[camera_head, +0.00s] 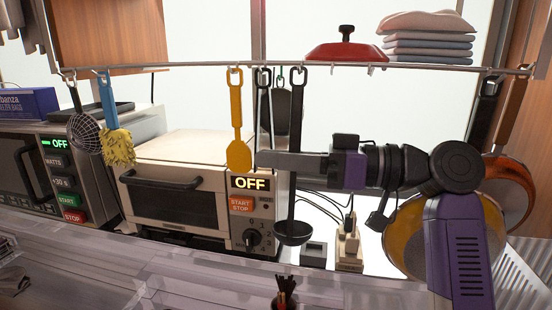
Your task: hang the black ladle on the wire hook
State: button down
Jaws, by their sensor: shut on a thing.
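The black ladle (293,233) is upright, with its bowl at the bottom and its long handle rising to a looped top. My gripper (270,160) reaches in from the right and is shut on the ladle's handle, about midway along it. The loop is at the height of the horizontal wire rail (200,66). A hook near the loop is too small to make out, and I cannot tell whether the loop is around it or only beside it.
A yellow spatula (238,150) and another dark utensil (262,80) hang close to the left. A skimmer (83,130) and yellow brush (117,147) hang further left. Pans (512,180) hang at right. A toaster oven (180,190) stands behind. A red lid (346,50) sits above.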

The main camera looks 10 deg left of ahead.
jog(key=c, duration=1.4)
grip_release()
jog(key=shift+c, duration=0.2)
jog(key=shift+r, duration=0.1)
